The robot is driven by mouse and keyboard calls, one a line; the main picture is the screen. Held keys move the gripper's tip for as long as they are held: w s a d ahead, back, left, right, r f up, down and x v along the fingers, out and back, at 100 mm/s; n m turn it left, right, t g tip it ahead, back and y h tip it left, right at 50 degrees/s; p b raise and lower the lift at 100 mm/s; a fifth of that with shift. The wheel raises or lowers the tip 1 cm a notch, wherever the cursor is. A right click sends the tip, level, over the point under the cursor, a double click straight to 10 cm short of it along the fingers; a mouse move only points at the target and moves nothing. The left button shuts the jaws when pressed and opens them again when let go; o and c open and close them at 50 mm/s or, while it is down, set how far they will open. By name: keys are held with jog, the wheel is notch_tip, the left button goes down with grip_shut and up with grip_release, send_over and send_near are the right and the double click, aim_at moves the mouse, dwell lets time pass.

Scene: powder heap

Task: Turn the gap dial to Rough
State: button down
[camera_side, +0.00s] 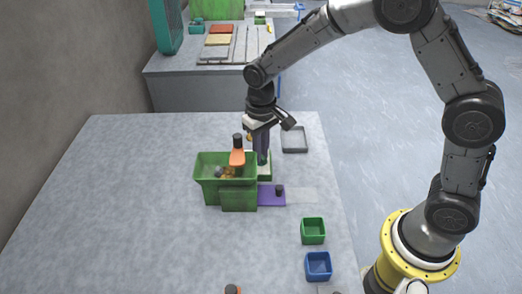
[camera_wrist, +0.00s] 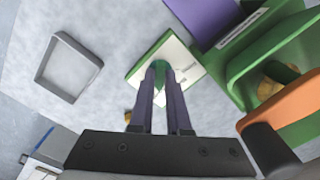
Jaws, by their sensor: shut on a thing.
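The gap dial is a green knob (camera_wrist: 158,64) on a white plate with a green edge (camera_wrist: 135,74), beside the green machine (camera_wrist: 243,62). In the side view the plate (camera_side: 265,172) stands at the right of the green machine (camera_side: 208,188), partly hidden by my gripper (camera_side: 262,160). My gripper (camera_wrist: 161,72) comes down over the dial, its two dark purple fingers shut on the knob. The fingers cover part of the knob. I cannot read any mark on the plate, so the dial's setting cannot be told.
An orange lever (camera_side: 237,158) with a black grip rises close to my gripper. A purple slide (camera_side: 268,199) sticks out below. A grey tray (camera_side: 283,145), a green bin (camera_side: 313,240) and a blue bin (camera_side: 318,276) stand to the right. The table's left side is clear.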

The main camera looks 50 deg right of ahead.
jog(key=c, duration=0.9)
grip_release()
notch_tip(320, 180, up, 14)
jog(key=shift+f, duration=0.1)
